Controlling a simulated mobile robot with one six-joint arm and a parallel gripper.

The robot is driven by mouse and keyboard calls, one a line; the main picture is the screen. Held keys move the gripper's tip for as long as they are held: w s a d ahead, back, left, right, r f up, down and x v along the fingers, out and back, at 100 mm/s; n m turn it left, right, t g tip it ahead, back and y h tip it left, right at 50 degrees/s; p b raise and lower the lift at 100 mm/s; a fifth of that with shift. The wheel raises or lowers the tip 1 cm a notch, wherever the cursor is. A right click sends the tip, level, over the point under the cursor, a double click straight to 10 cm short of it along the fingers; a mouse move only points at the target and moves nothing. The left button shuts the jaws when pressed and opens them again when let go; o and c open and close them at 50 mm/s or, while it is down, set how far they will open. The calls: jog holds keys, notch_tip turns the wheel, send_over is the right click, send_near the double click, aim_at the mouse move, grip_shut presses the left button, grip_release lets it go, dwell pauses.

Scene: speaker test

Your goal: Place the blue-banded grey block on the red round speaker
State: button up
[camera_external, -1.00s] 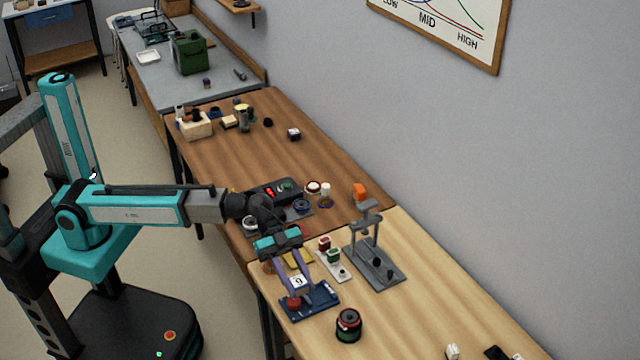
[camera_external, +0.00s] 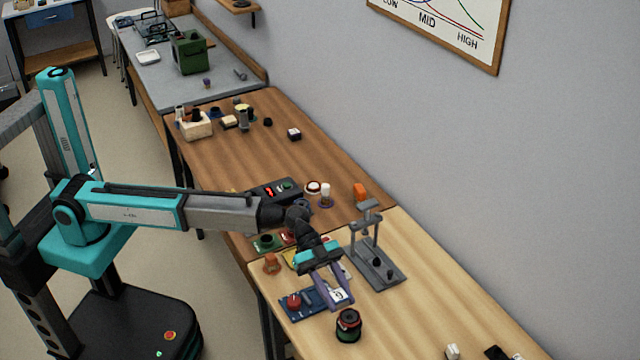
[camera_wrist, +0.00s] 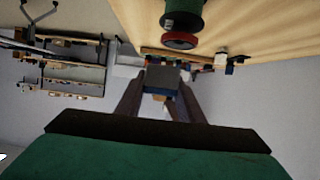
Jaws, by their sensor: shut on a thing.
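My gripper (camera_external: 338,291) is shut on the grey block (camera_wrist: 162,78), which has a blue band along its lower side in the wrist view. In the external view the block (camera_external: 340,296) shows a pale, marked face between the fingers, above the table. A round, dark speaker-like can (camera_external: 348,326) with red and green bands stands upright on the light wooden table, just below and right of the block in the picture. It also appears in the wrist view as a green and red round body (camera_wrist: 180,40), apart from the block. The fingers partly hide the block.
A blue plate with a red knob (camera_external: 293,300) lies left of the gripper. A grey stand (camera_external: 378,262) rises behind it, to the right. An orange cone-shaped piece (camera_external: 272,264) sits near the left edge. Table right of the can is mostly clear.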

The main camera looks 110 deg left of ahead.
aim_at(350, 316)
jog(key=shift+w+d+f+p, duration=0.15)
jog(key=shift+w+p, duration=0.15)
jog(key=shift+w, duration=1.4)
jog(key=shift+f+p, duration=0.5)
jog(key=shift+f, duration=1.25)
jog(key=shift+f+b, duration=0.15)
jog(key=shift+b, duration=0.15)
jog(key=o, duration=1.1)
jog(key=shift+r+p, duration=0.2)
jog(key=shift+p, duration=0.15)
